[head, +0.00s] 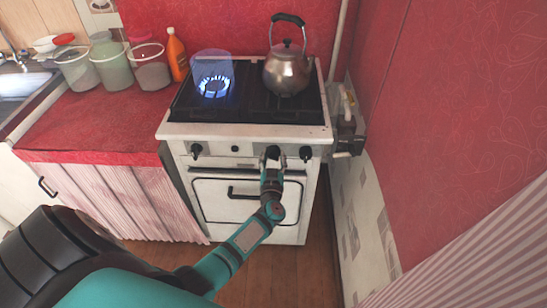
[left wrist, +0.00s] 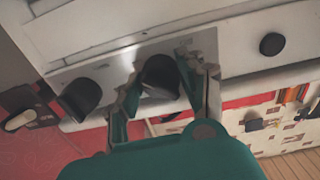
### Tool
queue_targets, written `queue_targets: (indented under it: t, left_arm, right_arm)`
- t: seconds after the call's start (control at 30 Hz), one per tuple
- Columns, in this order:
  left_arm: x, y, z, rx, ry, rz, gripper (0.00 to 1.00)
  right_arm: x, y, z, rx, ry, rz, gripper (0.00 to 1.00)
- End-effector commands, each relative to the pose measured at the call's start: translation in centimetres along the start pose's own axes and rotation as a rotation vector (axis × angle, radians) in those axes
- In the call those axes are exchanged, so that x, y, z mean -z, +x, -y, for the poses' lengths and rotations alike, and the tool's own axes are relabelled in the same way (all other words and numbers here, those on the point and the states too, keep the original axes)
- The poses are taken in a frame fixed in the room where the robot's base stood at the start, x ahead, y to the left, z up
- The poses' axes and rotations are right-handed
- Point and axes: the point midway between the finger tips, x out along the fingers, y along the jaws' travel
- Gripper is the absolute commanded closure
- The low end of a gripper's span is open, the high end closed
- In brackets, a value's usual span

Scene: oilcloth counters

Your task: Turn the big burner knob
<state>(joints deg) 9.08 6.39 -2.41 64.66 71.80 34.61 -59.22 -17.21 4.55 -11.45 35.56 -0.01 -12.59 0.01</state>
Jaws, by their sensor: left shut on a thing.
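The white stove (head: 240,131) has a front panel with black knobs: a left knob (head: 196,150), a small round black piece (head: 235,149), a knob at my left gripper, and a right knob (head: 306,153). My left gripper (head: 271,160) reaches the panel right of its middle. In the left wrist view, its fingers (left wrist: 165,88) are shut on a black knob (left wrist: 160,75), one finger on each side. Another black knob (left wrist: 82,98) is beside it, clear of the fingers. No label tells which is the big burner's. My right gripper is out of view.
A blue flame (head: 214,84) burns on the left of the cooktop. A metal kettle (head: 287,72) stands at the back right. The oven handle (head: 240,192) is below the panel. Jars (head: 112,66) and an orange bottle (head: 177,56) stand on the red counter (head: 100,118).

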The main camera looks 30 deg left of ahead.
Motion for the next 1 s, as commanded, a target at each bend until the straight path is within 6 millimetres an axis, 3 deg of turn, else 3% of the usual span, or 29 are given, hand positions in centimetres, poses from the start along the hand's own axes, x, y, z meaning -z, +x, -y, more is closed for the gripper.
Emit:
queue_targets:
  t: [0.37, 1.0]
  left_arm:
    - [-0.1, -0.1, -0.1, 0.000, -0.217, 0.002, 0.92]
    - [-0.2, -0.1, -0.2, 0.001, -0.824, 0.002, 0.92]
  right_arm:
    - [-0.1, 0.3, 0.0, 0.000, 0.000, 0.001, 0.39]
    - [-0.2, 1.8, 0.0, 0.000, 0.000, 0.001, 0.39]
